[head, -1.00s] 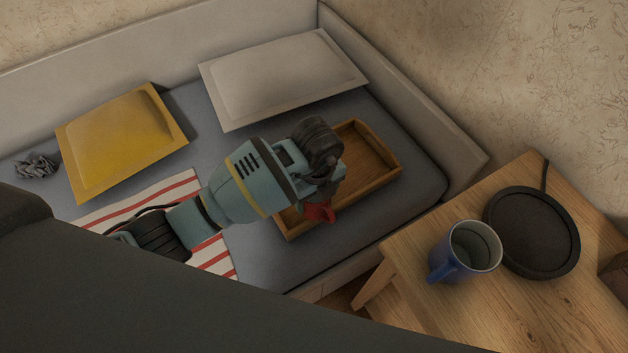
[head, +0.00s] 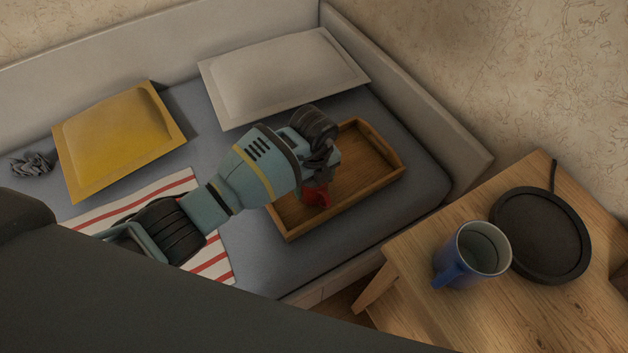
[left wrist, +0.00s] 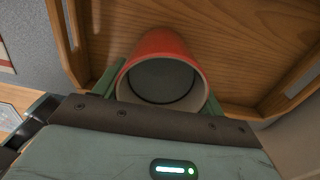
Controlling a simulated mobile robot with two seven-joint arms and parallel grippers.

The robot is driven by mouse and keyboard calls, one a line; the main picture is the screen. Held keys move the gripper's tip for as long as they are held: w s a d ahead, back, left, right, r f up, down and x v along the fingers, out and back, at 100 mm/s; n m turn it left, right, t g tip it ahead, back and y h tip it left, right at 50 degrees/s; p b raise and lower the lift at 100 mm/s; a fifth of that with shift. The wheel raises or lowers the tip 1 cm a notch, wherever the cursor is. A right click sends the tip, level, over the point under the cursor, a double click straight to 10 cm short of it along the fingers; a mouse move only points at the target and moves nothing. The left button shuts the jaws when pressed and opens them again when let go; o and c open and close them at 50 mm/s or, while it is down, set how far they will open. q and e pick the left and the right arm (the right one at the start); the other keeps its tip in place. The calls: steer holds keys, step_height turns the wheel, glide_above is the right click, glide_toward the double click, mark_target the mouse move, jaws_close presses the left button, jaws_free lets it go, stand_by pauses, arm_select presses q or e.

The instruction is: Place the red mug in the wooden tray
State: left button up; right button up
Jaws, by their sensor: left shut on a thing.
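The red mug (head: 316,197) is mostly hidden behind my left gripper (head: 318,185) in the head view. In the left wrist view the mug (left wrist: 160,47) sits between the green fingers of my left gripper (left wrist: 160,85), its pale rim and grey inside facing the camera. The gripper is shut on it. The wooden tray (head: 385,186) lies on the bed, and the mug is over its left part. I cannot tell whether the mug touches the tray floor. The tray (left wrist: 240,50) fills the background of the wrist view. My right gripper is not in view.
A wooden table (head: 425,265) at the right holds a blue mug (head: 455,270) and a round black pad (head: 541,235). A yellow pillow (head: 115,140), a white pillow (head: 283,75) and a striped cloth (head: 215,262) lie on the bed. The tray's right part is clear.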

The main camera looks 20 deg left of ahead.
arm_select(q)
steer(key=shift+f, duration=0.1)
steer(key=o, duration=1.3)
steer(key=shift+o, duration=0.2)
step_height(320, 180, up, 12)
steer(key=p, duration=0.2)
